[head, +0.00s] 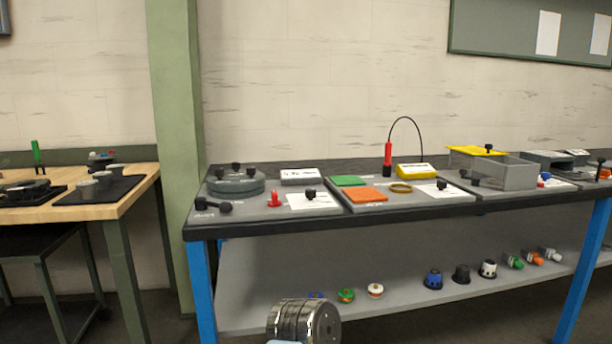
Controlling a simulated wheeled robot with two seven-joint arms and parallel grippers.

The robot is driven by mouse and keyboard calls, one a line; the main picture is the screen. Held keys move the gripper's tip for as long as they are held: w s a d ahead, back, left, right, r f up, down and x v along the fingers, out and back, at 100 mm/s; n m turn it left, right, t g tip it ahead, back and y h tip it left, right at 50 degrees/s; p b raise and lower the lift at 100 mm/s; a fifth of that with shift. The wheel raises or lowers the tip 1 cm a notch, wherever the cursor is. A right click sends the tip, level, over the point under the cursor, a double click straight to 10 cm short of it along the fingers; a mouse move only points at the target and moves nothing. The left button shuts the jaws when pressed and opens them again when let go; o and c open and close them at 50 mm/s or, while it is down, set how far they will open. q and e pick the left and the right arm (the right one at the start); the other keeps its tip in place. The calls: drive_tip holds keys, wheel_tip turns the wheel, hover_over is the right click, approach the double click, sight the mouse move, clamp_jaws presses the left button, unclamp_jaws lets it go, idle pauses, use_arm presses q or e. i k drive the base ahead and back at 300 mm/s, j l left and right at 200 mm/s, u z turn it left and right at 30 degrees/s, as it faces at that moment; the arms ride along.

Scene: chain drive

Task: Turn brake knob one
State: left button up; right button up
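No label that I can read marks brake knob one, so I cannot tell which knob it is. On the bench's left station, a dark round housing (236,183) has several small black knobs on its top. A black knob with a bar (213,206) lies or is mounted at that station's front left corner. A red knob-like part (275,200) stands to the right of the housing. Another black knob (310,194) is on a white sheet further right. Neither of my grippers can be made out in the head view.
The blue-legged workbench (330,223) carries an orange plate (367,195), a yellow meter (413,170) and an open grey box (504,173). Its lower shelf (400,300) holds several small parts. A wooden table (135,195) stands left, past a green pillar (175,150).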

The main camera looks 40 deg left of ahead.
sight(219, 173)
drive_tip(key=j+u, duration=0.25)
drive_tip(key=u, duration=0.15)
drive_tip(key=i+j+u, duration=0.15)
drive_tip(key=u, duration=0.2)
drive_tip(key=i+j+u, duration=0.15)
drive_tip(key=j+u, duration=0.25)
drive_tip(key=i+j, duration=0.3)
drive_tip(key=j, duration=0.15)
